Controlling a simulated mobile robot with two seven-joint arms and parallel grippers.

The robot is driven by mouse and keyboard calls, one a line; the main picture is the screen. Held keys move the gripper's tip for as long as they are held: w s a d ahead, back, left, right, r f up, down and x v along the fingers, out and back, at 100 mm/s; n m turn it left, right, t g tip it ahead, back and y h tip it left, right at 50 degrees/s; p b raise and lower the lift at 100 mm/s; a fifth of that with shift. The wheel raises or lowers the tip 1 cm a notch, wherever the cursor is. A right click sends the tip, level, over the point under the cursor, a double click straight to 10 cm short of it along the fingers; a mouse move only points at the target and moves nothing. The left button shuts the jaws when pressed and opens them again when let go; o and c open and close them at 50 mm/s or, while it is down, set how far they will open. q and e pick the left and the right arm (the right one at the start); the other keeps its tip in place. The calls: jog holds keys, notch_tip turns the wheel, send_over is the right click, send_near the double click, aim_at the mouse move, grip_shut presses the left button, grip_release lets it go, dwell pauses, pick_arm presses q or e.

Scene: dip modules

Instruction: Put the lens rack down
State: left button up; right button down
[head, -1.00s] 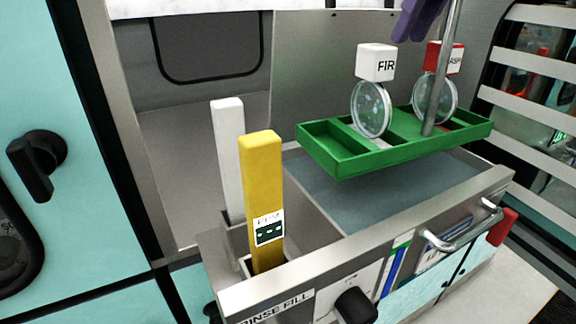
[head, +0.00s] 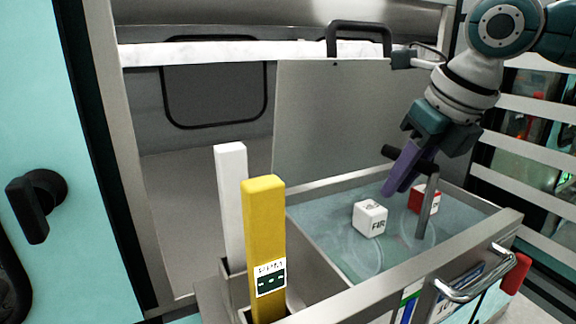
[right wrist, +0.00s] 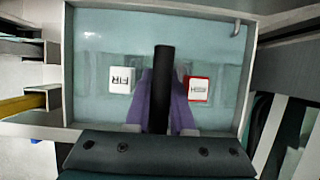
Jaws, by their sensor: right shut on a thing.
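The lens rack's grey post (head: 426,208) rises from the liquid in the bath, with a black grip bar on top that also shows in the right wrist view (right wrist: 163,75). My right gripper (head: 402,172) is shut on this grip, purple fingers on both sides. The white FIR block (head: 370,218) and the red-and-white block (head: 424,199) stick out above the liquid. Below them, round lenses show only as faint outlines. The green tray is hidden under the surface. My left gripper is not in view.
The metal bath wall (head: 480,232) surrounds the liquid. A yellow post (head: 264,225) and a white post (head: 231,195) stand left of the bath. A tall grey panel (head: 330,120) stands behind it. A curved metal handle (head: 475,285) is on the front.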

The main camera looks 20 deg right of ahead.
jog(key=w+p, duration=0.1)
jog(key=w, duration=0.1)
jog(key=w+f+p, duration=0.1)
jog(key=w, duration=0.1)
jog(key=shift+a, duration=0.2)
dwell(0.3)
jog(key=shift+f, duration=0.1)
jog(key=c, duration=0.8)
grip_release()
jog(key=shift+o, duration=0.2)
